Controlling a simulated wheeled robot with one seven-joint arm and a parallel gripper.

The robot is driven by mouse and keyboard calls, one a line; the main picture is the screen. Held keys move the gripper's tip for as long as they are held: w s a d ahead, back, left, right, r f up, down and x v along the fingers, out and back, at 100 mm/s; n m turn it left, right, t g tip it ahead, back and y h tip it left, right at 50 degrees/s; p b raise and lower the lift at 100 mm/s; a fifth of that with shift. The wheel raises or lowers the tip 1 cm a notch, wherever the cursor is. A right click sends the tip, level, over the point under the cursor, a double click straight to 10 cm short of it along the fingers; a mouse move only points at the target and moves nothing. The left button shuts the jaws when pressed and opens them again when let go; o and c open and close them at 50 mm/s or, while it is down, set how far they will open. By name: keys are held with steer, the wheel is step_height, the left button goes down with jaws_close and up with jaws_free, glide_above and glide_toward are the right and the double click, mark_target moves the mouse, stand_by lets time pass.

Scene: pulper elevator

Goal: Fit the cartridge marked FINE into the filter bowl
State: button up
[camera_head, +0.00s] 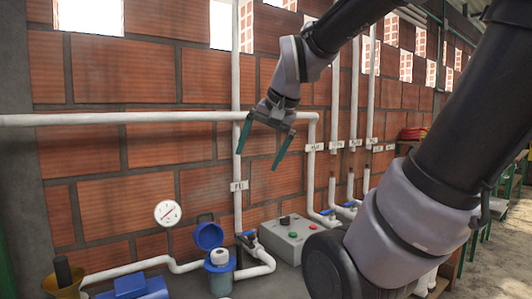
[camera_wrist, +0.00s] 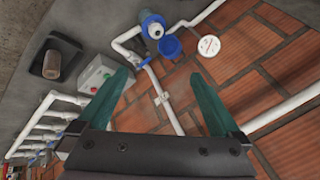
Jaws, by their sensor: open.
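The filter bowl (camera_head: 220,282) is blue and stands by the wall pipes. Its blue lid (camera_head: 208,236) is open beside it. A white round piece (camera_head: 220,256) shows in the bowl's mouth; in the wrist view the bowl (camera_wrist: 150,18) holds this white piece (camera_wrist: 155,31) with a dark centre hole. I can read no FINE marking on anything. White cylinders (camera_head: 426,281) show partly behind my arm in the head view; I cannot tell if they are cartridges. My gripper (camera_head: 259,160) is open and empty, high before the brick wall, above the bowl and control box.
A grey control box (camera_head: 287,240) with buttons stands right of the bowl. A gauge (camera_head: 167,213), white pipes (camera_head: 150,118) and blue-handled valves surround it. A brown cylinder (camera_wrist: 52,64) sits on a dark tray (camera_wrist: 68,48). A blue device (camera_head: 135,287) and yellow funnel (camera_head: 68,283) are left.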

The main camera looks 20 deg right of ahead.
steer(key=s+n, duration=0.2)
steer(key=s+t, duration=0.1)
steer(key=shift+s+d+r+n, duration=0.1)
steer(key=shift+s+r+n, duration=0.2)
steer(key=shift+n, duration=0.1)
stand_by(0.9)
